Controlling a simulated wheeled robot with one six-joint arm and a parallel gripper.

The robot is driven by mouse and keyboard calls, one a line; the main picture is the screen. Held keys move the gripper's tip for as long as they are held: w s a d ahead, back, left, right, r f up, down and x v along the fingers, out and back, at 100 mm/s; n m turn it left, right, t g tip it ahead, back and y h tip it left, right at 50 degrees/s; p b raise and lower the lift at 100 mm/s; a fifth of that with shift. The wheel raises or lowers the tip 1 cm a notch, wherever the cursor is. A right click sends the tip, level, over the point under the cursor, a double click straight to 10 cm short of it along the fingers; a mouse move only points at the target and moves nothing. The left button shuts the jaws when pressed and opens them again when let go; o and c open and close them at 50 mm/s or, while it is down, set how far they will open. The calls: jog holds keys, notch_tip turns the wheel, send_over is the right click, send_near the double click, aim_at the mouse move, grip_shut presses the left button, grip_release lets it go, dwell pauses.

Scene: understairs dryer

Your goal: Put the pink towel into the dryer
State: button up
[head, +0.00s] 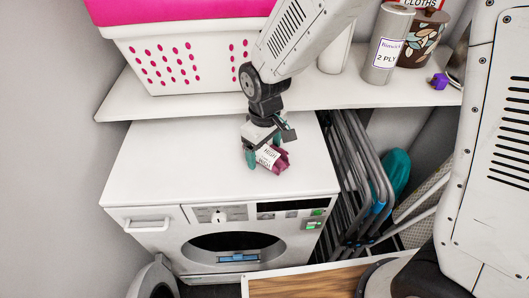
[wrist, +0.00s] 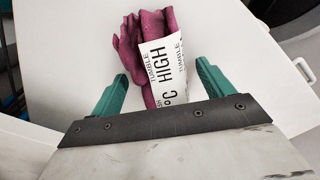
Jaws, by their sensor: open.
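The pink towel (head: 281,162), a dark pink rolled bundle with a white printed label, lies on top of the white dryer (head: 160,165). In the wrist view the towel (wrist: 128,38) extends from between my gripper's fingers to beyond their tips. My gripper (head: 264,150) is open above the dryer top, with one teal finger on each side of the towel and visible gaps beside it. The dryer's round front opening shows dark, with something blue inside. A round grey door (head: 152,281) appears swung out at the lower left, partly cut off.
A shelf (head: 330,93) above the dryer holds a white basket (head: 185,62) with pink on top, a grey roll (head: 388,45) and a patterned pot. Folded metal frames (head: 350,180) stand right of the dryer. The dryer top's left side is clear.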

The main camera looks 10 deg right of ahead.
jog(key=c, duration=1.2)
jog(key=shift+r, duration=0.15)
